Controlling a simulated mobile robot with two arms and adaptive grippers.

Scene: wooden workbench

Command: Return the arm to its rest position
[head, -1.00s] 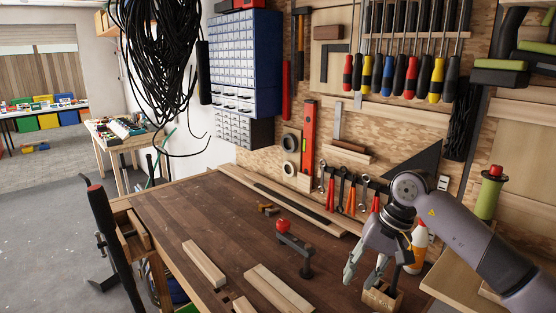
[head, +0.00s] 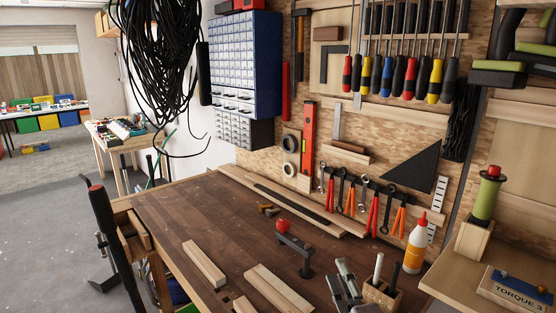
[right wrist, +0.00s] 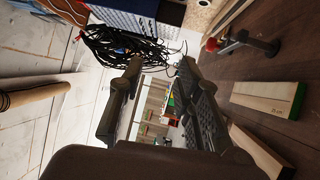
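My right gripper (head: 345,284) shows at the bottom of the head view, low at the front of the workbench (head: 185,222), just left of a small wooden holder (head: 384,296). The rest of the right arm is out of the head view. In the right wrist view, the two dark fingers of the right gripper (right wrist: 160,70) stand apart with nothing between them. My left gripper is in neither view.
A white glue bottle (head: 415,248) with a red cap stands behind the holder, which has upright sticks in it. A red-knobbed clamp (head: 296,246) and wood pieces (head: 204,264) lie to the left. Tools hang on the back wall.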

